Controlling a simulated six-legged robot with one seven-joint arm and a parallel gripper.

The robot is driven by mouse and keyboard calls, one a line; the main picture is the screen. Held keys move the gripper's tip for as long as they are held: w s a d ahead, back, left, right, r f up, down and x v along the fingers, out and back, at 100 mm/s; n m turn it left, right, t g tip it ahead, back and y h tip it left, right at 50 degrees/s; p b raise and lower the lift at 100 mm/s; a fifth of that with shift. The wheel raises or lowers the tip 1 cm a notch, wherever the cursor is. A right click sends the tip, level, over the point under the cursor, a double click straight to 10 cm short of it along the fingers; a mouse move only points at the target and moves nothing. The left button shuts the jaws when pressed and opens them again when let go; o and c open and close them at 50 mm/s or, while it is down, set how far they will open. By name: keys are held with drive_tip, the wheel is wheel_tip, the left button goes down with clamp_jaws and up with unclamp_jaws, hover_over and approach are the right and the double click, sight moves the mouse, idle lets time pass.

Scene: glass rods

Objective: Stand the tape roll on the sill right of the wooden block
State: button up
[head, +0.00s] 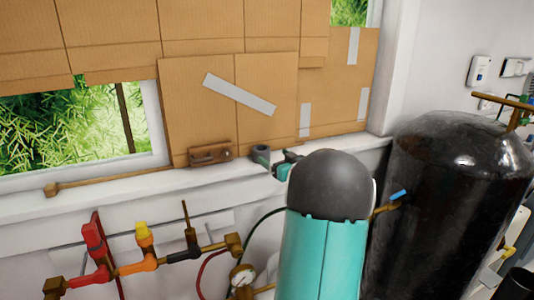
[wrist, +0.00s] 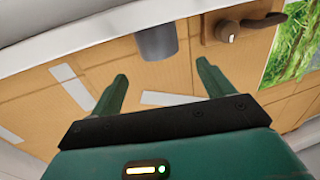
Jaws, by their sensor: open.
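The tape roll (head: 261,155) is small and dark grey and sits on the white sill (head: 110,204), a short gap to the right of the wooden block (head: 210,153). It seems to stand on its edge, but it is too small to be sure. In the wrist view, where the scene is inverted, the grey roll (wrist: 157,42) lies beyond and between my fingertips, with the brown block (wrist: 248,25) to its right. My gripper (head: 278,165) is open and empty, just right of the roll in the head view. Its fingers (wrist: 162,72) are spread apart and clear of the roll.
Taped cardboard (head: 200,100) covers much of the window behind the sill. A thin wooden stick (head: 110,181) lies on the sill at left. A large black tank (head: 440,200) stands at right. Pipes with red and yellow valves (head: 143,235) run below the sill.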

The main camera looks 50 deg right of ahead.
drive_tip(key=w+a+r+g+h, duration=0.1)
drive_tip(key=w+a+r+g, duration=0.15)
drive_tip(key=a, duration=0.95)
drive_tip(key=w+a+r+g+h, duration=0.15)
drive_tip(key=a+r, duration=0.25)
drive_tip(key=a, duration=0.8)
drive_tip(key=s+a+f+n+g+y, duration=0.1)
drive_tip(key=s+a+f+g+y, duration=0.1)
drive_tip(key=s+a, duration=0.4)
drive_tip(key=s+a+f+n+g+y, duration=0.1)
drive_tip(key=s+a+f+g+y, duration=0.2)
drive_tip(key=a, duration=1.1)
drive_tip(key=s+a+f+n+g+y, duration=0.1)
drive_tip(key=s+a+f+g+y, duration=0.1)
drive_tip(key=s+a, duration=0.6)
drive_tip(key=a+f+y, duration=0.1)
drive_tip(key=a+f, duration=0.1)
drive_tip(key=a, duration=0.1)
drive_tip(key=shift+s+f+n, duration=0.15)
drive_tip(key=shift+s+n, duration=0.15)
drive_tip(key=shift+n, duration=0.1)
